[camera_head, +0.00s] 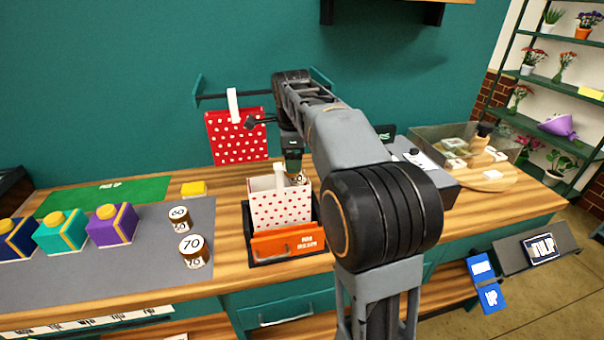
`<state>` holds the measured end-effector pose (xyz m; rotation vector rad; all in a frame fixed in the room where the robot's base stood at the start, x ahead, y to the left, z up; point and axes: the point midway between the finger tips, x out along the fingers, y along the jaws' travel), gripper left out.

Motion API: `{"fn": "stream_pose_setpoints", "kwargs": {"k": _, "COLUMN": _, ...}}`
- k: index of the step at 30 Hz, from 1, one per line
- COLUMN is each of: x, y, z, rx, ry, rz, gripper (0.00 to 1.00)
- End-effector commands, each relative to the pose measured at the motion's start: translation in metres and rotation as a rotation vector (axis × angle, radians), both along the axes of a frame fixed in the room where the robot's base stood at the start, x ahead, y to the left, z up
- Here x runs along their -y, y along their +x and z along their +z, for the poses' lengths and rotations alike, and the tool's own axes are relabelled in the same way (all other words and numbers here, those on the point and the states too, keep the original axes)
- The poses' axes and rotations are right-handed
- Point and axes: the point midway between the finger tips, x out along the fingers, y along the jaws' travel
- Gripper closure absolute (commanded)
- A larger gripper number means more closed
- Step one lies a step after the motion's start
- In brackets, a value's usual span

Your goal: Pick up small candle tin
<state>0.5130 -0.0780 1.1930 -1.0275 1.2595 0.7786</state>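The smaller-looking one, marked 60 (180,218), is farther back. The one marked 70 (194,251) is nearer and looks larger. My gripper (293,172) points down over a white bag with red dots (281,209), to the right of both tins and well apart from them. Its fingertips are small and partly lost against the bag, so I cannot tell whether it is open or holds anything.
The dotted bag stands in a black tray with an orange front label (288,243). Purple (112,226), teal (60,234) and dark blue (14,240) boxes stand left of the tins. A red dotted bag (237,139) hangs behind. The grey mat (120,275) is clear in front.

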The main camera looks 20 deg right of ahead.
Motion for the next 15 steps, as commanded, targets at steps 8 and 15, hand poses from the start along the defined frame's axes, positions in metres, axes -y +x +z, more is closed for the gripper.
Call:
{"fn": "stream_pose_setpoints", "kwargs": {"k": 8, "x": 0.003, "y": 0.004, "z": -0.025, "rx": -0.004, "ry": 0.000, "rz": 0.002, "gripper": 0.18}}
{"fn": "stream_pose_setpoints", "kwargs": {"k": 15, "x": 0.006, "y": 0.008, "z": -0.050, "rx": 0.000, "ry": 0.000, "rz": 0.002, "gripper": 0.18}}
